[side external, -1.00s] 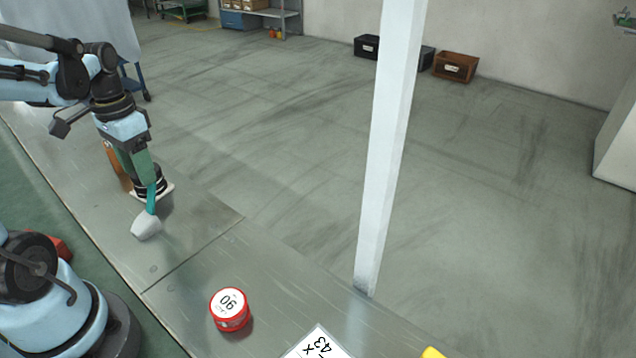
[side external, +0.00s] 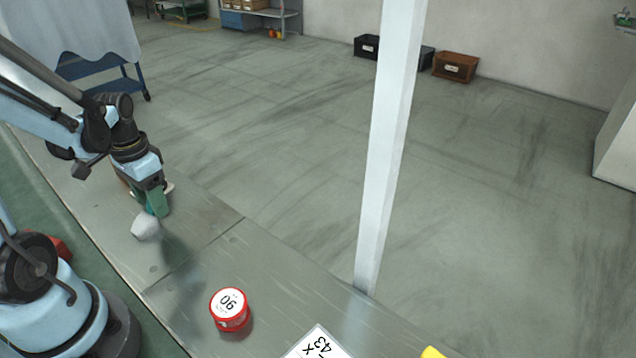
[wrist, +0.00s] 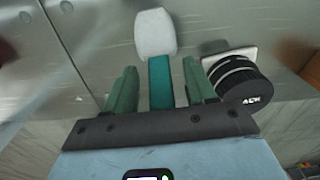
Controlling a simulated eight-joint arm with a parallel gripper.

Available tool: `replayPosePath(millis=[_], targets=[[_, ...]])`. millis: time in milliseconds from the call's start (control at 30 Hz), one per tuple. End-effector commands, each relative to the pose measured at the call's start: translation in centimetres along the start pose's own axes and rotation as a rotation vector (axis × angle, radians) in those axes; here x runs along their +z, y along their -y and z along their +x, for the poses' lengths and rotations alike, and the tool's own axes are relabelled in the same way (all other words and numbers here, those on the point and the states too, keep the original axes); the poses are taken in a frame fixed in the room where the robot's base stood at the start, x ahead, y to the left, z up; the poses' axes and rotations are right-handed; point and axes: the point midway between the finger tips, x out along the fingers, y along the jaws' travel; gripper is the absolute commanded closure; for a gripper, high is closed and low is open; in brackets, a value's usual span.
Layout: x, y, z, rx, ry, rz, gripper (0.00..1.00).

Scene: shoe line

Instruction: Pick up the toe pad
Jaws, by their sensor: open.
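The toe pad appears to be the piece with a pale rounded head (side external: 146,229) and a teal handle, lying on the bench in the side view. In the wrist view its white head (wrist: 155,33) points away from me and its teal handle (wrist: 160,82) runs back between my fingers. My gripper (side external: 157,207) is low over the handle and hides most of it in the side view. In the wrist view my gripper (wrist: 160,68) has its green fingers apart, one on each side of the handle, with gaps visible.
A black cylinder (wrist: 240,85) on a pale square base stands close right of my right finger in the wrist view. A red tin (side external: 230,311) and a white card (side external: 318,343) are nearer the camera. A white post (side external: 388,150) rises beside the bench.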

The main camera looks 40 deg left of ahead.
Motion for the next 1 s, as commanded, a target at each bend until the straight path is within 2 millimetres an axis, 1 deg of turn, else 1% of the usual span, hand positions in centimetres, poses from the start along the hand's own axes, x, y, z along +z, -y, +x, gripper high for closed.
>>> replayPosePath(millis=[100, 300, 333, 600, 700, 1000], targets=[[0.0, 0.0, 0.31, 0.0, 0.0, 0.0, 0.45], [0.01, 0.0, 0.32, 0.0, 0.0, 0.0, 0.45], [0.01, 0.0, 0.32, 0.0, 0.0, 0.0, 0.46], [0.01, 0.0, 0.31, 0.0, 0.0, 0.0, 0.88], [0.01, 0.0, 0.3, 0.0, 0.0, 0.0, 1.0], [0.0, 0.0, 0.18, 0.0, 0.0, 0.0, 1.0]])
